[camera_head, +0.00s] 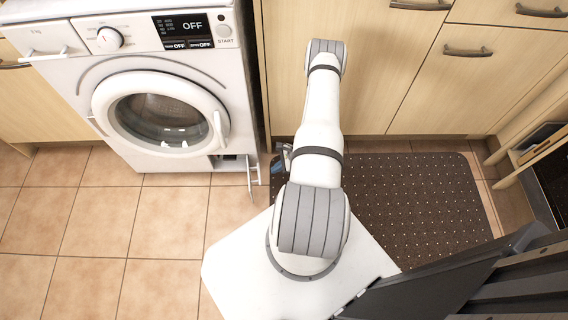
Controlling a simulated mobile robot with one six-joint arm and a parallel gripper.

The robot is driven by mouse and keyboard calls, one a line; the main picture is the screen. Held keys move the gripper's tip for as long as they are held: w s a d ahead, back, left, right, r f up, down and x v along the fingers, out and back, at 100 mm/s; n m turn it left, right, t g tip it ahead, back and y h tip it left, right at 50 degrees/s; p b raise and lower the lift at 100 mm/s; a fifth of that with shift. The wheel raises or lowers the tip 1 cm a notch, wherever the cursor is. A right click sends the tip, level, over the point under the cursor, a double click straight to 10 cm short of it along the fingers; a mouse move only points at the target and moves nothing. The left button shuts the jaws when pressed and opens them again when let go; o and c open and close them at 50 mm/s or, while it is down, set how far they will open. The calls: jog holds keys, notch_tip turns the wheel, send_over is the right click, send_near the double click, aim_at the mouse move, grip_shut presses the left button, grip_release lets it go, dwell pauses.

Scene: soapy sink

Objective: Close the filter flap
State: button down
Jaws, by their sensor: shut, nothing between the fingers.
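The white washing machine (150,85) stands at the left. Its filter flap (254,174) is at the lower right corner of its front. The flap is swung open and sticks out from the front. The filter opening (229,162) beside it is uncovered and dark inside. My gripper (279,161) is just right of the flap, low near the floor, and partly hidden behind my arm. It looks apart from the flap, and its fingers are shut and empty.
Wooden cabinets (375,80) with dark handles stand right of the machine. A dark dotted mat (420,195) lies on the floor under and right of my arm. The tiled floor (100,230) in front of the machine is clear. The machine's round door (160,110) is closed.

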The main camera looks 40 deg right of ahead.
jog(key=shift+w+a+f, duration=0.15)
jog(key=shift+w+a, duration=0.15)
jog(key=shift+a, duration=0.3)
jog(key=shift+w+a+f, duration=0.2)
jog(key=shift+w+a, duration=0.15)
jog(key=shift+a, duration=0.3)
jog(key=shift+w+a+f, duration=0.15)
jog(key=shift+w+a, duration=0.15)
jog(key=shift+a, duration=0.3)
